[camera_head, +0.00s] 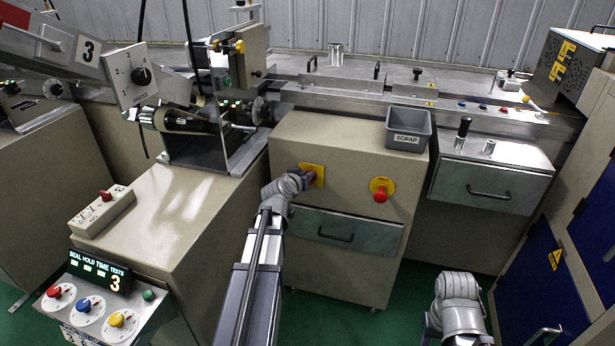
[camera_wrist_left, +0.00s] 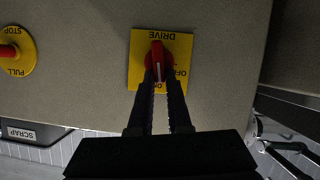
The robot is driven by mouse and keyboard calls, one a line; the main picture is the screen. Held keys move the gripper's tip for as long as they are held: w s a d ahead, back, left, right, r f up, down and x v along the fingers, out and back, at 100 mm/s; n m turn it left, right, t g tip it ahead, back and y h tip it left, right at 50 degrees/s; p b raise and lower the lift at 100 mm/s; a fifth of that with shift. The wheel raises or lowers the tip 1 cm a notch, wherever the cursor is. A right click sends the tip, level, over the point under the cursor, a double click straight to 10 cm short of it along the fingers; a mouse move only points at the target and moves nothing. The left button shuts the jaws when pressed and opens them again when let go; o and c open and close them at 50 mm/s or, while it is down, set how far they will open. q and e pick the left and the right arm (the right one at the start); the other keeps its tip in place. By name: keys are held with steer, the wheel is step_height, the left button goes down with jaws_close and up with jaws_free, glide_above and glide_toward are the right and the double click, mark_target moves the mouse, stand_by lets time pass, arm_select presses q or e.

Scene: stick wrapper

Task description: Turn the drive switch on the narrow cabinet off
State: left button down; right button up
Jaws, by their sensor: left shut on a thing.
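The drive switch is a red knob on a yellow plate on the front of the beige narrow cabinet (camera_head: 345,145). In the left wrist view the plate (camera_wrist_left: 140,50) appears upside down, with DRIVE at its top edge, OFF at the right and ON at the bottom. The red knob (camera_wrist_left: 155,55) has a white mark pointing down at ON. My left gripper (camera_wrist_left: 160,76) is shut on the knob. In the head view the left gripper (camera_head: 307,178) covers most of the switch plate (camera_head: 318,169). My right arm shows at the lower right, its gripper not in view.
A red STOP/PULL button (camera_head: 380,196) on a yellow disc is right of the switch. A drawer (camera_head: 345,232) with a handle lies below. The grey SCRAP bin (camera_head: 408,130) sits at the cabinet's upper right. A control panel (camera_head: 100,300) stands at lower left.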

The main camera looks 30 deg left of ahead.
arm_select(q)
steer(key=shift+s+a+f+n+t+h+b, duration=0.1)
steer(key=shift+a+f+n+t+h+b, duration=0.5)
steer(key=shift+n+b, duration=1.25)
steer(key=shift+s+a+f+n+t+h+b, duration=0.1)
steer(key=shift+f+n+t+h+b, duration=0.15)
steer(key=shift+n+t+h+b, duration=1.15)
steer(key=shift+a+f+n+t+h+b, duration=0.1)
steer(key=shift+a+f+n+h+b, duration=0.35)
steer(key=shift+n+b, duration=1.85)
steer(key=shift+d+n+p, duration=0.1)
steer(key=shift+n+p, duration=0.25)
steer(key=shift+n, duration=0.1)
steer(key=c, duration=0.8)
jaws_free()
steer(key=shift+c, duration=0.2)
steer(key=s+a, duration=0.1)
steer(key=s, duration=0.6)
steer(key=shift+s, duration=0.35)
